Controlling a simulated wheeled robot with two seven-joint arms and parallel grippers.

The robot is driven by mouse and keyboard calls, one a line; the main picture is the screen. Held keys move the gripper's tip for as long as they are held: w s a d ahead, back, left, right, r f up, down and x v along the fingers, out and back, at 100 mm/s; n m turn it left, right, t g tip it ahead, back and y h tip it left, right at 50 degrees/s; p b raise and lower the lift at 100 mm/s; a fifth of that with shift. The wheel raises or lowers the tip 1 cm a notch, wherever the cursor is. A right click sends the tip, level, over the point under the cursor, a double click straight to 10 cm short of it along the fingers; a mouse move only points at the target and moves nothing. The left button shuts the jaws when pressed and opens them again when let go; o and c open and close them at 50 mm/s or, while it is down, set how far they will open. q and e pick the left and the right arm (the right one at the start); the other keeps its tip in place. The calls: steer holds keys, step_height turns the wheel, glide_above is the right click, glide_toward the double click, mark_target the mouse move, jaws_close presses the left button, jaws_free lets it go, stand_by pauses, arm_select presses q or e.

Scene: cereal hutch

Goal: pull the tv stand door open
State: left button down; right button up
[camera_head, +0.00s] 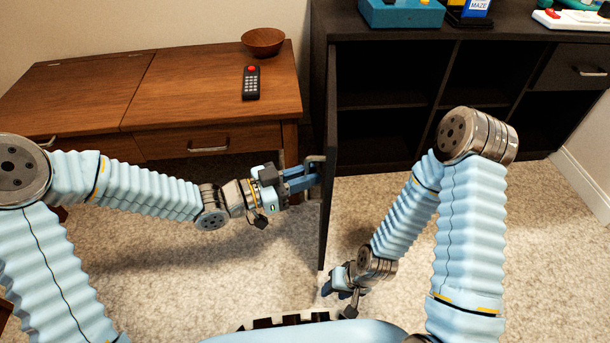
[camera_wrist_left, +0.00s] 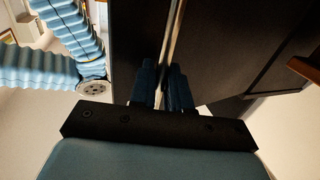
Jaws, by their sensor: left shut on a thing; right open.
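The dark tv stand (camera_head: 386,159) stands against the wall. Its door (camera_head: 328,185) is swung out toward me and shows almost edge-on, with open shelves to its right. My left gripper (camera_head: 303,178) is on the door's left side, shut on the metal door handle (camera_head: 316,158). In the left wrist view, the fingers (camera_wrist_left: 163,88) close around the handle bar (camera_wrist_left: 173,45), and the dark door panel (camera_wrist_left: 215,45) lies close behind. My right gripper (camera_head: 342,285) is low over the carpet, right of the door, open and empty; its fingertips are partly hidden.
A wooden desk (camera_head: 210,130) with a brown bowl (camera_head: 263,41) and a remote (camera_head: 251,82) stands left of the door. Toys, including a teal box (camera_head: 400,14), sit on the stand's top. Carpet (camera_head: 260,270) is clear around the door's lower end.

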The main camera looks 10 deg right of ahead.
arm_select(q)
steer(key=shift+w+r, duration=0.2)
steer(key=shift+w, duration=0.05)
steer(key=c, duration=1.3)
jaws_free()
steer(key=shift+f, duration=0.1)
steer(key=shift+c, duration=0.2)
steer(key=shift+s+a, duration=0.1)
steer(key=shift+a, duration=0.05)
steer(key=p+v, duration=0.2)
steer(key=v, duration=1.1)
steer(key=shift+s+a, duration=0.15)
steer(key=shift+a, duration=0.1)
